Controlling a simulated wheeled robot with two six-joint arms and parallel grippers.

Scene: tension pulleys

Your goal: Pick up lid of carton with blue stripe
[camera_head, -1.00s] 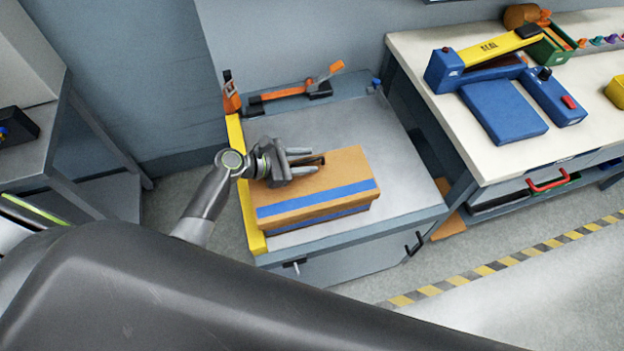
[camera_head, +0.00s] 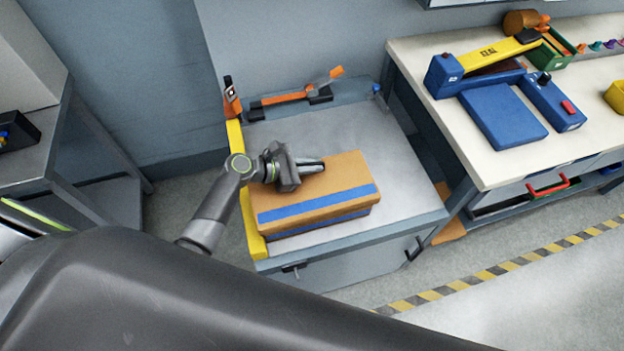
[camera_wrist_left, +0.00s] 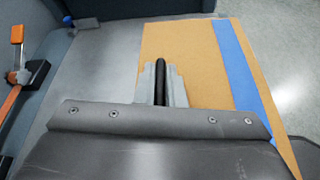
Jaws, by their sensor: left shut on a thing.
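The carton is a brown box with a blue stripe along its front; its lid (camera_head: 340,184) is on top. It sits on the grey bench top. My left gripper (camera_head: 312,166) is over the lid's left part, its fingers together and shut on the dark handle of the lid. In the left wrist view the dark handle (camera_wrist_left: 161,82) runs between the two fingers, with the brown lid (camera_wrist_left: 200,60) and its blue stripe (camera_wrist_left: 240,70) around and to the right. The lid appears to rest on the carton. The right gripper is not in view.
A yellow rail (camera_head: 250,220) edges the bench's left side. An orange clamp-like tool (camera_head: 285,97) lies at the back. The grey bench top (camera_head: 385,140) is clear right of the carton. A white table (camera_head: 480,160) with a blue machine (camera_head: 505,115) stands at the right.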

